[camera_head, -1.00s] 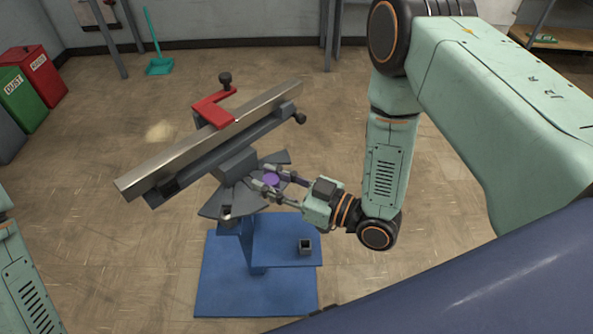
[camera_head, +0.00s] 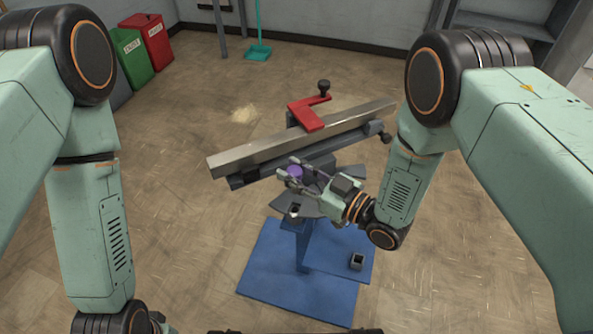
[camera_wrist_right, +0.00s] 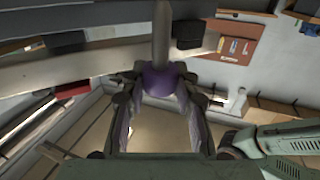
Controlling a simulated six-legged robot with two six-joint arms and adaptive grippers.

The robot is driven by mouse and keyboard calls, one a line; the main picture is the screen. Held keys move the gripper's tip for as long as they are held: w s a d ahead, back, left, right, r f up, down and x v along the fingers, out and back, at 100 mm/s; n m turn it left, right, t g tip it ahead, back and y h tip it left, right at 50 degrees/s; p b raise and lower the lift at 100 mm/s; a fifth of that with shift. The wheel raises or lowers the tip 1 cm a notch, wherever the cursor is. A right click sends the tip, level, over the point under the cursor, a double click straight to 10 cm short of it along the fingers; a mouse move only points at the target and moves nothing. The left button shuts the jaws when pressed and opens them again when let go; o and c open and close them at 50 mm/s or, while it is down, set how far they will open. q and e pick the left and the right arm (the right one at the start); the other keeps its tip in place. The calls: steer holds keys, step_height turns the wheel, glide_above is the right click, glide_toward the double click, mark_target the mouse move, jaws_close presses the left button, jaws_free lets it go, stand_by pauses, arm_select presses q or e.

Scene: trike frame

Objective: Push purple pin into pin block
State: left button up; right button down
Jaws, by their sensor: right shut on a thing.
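The purple pin (camera_head: 295,171) is at the grey plates of the trike stand, just below the long metal beam. My right gripper (camera_head: 291,173) reaches it from the lower right, its fingers shut around the pin's head. In the right wrist view the pin's round purple head (camera_wrist_right: 160,80) sits between the fingertips of my right gripper (camera_wrist_right: 160,92). A grey shaft (camera_wrist_right: 161,35) runs up from it towards the dark frame. I cannot tell which part is the pin block, nor how deep the pin sits.
The metal beam (camera_head: 250,152) carries a red clamp (camera_head: 305,112) with a black knob. The blue base (camera_head: 290,278) holds a small dark square socket (camera_head: 357,261). Red (camera_head: 150,42) and green (camera_head: 131,55) bins stand at the back left. Floor around the stand is clear.

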mark_target(295, 192)
steer(key=shift+f+b, duration=2.3)
steer(key=shift+f, duration=0.65)
steer(key=shift+f+b, duration=1.6)
steer(key=shift+f, duration=0.6)
steer(key=c, duration=0.9)
jaws_free()
steer(key=shift+c, duration=0.2)
steer(key=v, duration=1.2)
